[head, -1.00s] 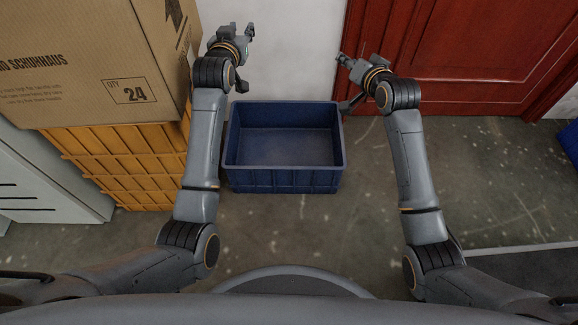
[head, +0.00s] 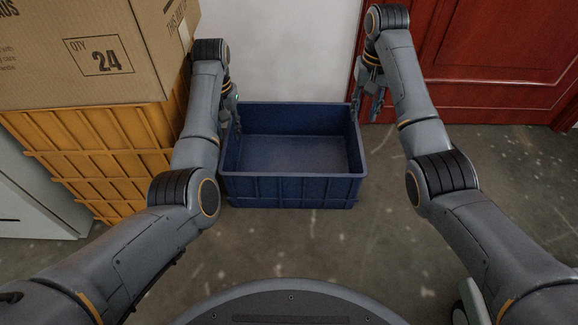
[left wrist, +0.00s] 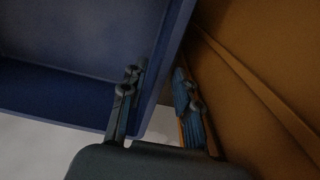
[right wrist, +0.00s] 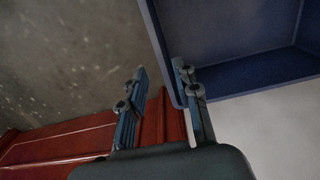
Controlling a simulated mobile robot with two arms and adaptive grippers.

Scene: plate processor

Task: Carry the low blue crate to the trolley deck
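The low blue crate (head: 290,190) stands empty on the floor against the white wall, in the middle of the head view. My left gripper (head: 232,104) points down at its left wall. In the left wrist view its open fingers (left wrist: 157,100) are either side of the crate wall (left wrist: 165,75), one inside and one outside. My right gripper (head: 367,104) points down at the right wall. In the right wrist view its fingers (right wrist: 160,95) are apart at the crate wall (right wrist: 160,40), one outside and one overlapping the wall. I cannot make out the trolley deck.
An orange crate (head: 105,150) with a cardboard box (head: 90,60) on top stands close on the left, beside my left gripper. A red door (head: 490,60) is behind my right gripper. Concrete floor (head: 300,245) in front of the crate is clear.

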